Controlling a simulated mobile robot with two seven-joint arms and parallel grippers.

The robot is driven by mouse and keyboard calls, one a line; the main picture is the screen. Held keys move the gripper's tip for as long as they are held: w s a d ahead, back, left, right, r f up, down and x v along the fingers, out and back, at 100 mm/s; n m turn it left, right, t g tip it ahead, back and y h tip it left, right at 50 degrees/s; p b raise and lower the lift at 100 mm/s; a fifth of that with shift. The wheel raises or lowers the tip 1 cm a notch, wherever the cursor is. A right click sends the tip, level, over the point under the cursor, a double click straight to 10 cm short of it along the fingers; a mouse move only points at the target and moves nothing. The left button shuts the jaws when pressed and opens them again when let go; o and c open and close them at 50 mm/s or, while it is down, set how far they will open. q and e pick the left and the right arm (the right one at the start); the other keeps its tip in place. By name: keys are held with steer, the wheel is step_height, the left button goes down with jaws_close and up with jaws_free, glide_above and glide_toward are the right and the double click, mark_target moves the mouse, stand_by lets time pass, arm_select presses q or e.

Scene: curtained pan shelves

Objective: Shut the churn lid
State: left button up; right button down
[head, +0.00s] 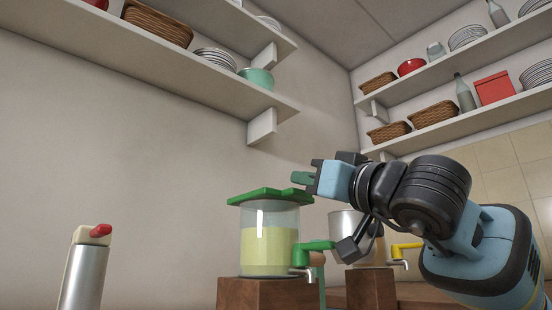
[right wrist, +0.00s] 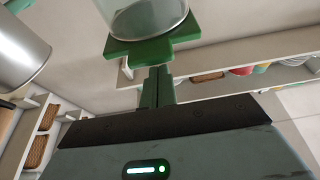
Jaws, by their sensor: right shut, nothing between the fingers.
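The churn (head: 268,240) is a clear glass jar of pale yellow liquid with a green tap (head: 314,247), standing on a brown wooden block. Its green lid (head: 270,196) lies across the top of the jar, nearly level; I cannot tell whether it is fully seated. In the right wrist view the lid (right wrist: 138,50) shows against the end of the glass (right wrist: 145,14), with a tab towards my fingers. My right gripper (head: 299,179) is shut and empty, just above the lid's right end. Its fingertips (right wrist: 157,72) appear close to the tab; contact is unclear. My left gripper is not in view.
A metal container (head: 345,225) with a yellow tap (head: 406,246) stands behind on the right. A silver cylinder with a red-tipped top (head: 83,270) stands at lower left. Shelves (head: 180,60) with baskets and dishes hang above. The space left of the churn is clear.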

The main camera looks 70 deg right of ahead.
arm_select(q)
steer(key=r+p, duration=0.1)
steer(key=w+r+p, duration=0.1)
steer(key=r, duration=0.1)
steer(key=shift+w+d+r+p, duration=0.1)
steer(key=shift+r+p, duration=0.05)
steer(key=shift+p, duration=0.25)
arm_select(e)
steer(key=s+a, duration=0.4)
steer(key=s, duration=0.4)
steer(key=shift+s+a, duration=0.15)
steer(key=shift+a, duration=0.1)
steer(key=shift+r, duration=0.1)
